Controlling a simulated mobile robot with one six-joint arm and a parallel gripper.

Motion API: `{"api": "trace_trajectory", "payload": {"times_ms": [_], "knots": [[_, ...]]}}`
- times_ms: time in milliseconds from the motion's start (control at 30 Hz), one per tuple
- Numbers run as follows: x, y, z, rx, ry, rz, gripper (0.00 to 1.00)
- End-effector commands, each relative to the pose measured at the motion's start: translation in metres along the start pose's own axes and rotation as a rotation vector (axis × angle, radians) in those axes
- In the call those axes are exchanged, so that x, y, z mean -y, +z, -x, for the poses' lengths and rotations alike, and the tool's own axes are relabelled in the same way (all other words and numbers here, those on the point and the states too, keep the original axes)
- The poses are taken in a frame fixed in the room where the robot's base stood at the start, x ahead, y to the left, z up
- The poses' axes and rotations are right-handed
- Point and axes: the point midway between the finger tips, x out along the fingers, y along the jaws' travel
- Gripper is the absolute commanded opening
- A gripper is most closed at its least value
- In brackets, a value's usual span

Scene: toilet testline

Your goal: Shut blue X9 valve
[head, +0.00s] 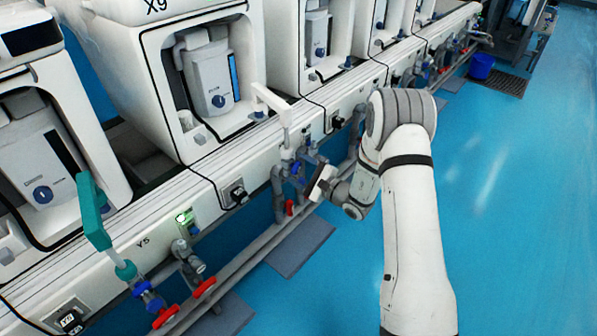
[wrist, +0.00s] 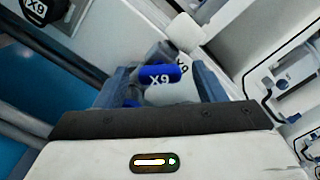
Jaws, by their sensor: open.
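My gripper is open, and I cannot tell how deep the handle sits between the fingers. In the head view the blue valve (head: 296,168) is on grey pipework below the X9 unit, and my gripper (head: 318,181) is just to its right. The fingertips are hard to make out there.
A red valve handle (head: 290,208) is lower on the same pipes. The Y5 pipework at lower left has a blue handle (head: 141,288) and red handles (head: 165,316). A black knob marked X9 (wrist: 42,10) shows in the wrist view. The blue floor (head: 500,220) at right is clear.

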Motion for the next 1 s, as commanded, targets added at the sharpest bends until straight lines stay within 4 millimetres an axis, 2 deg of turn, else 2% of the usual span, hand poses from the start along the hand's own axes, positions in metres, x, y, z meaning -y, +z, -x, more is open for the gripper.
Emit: {"api": "trace_trajectory", "payload": {"times_ms": [200, 733, 767, 1000], "knots": [[0.0003, 0.0000, -0.0002, -0.001, 0.000, 0.000, 0.64], [0.0009, -0.0006, 0.0005, -0.001, -0.001, 0.000, 0.20], [-0.0045, 0.0051, -0.0086, 0.001, 0.001, 0.000, 0.19], [0.0007, 0.0009, -0.0009, 0.002, 0.001, -0.023, 0.19]]}}
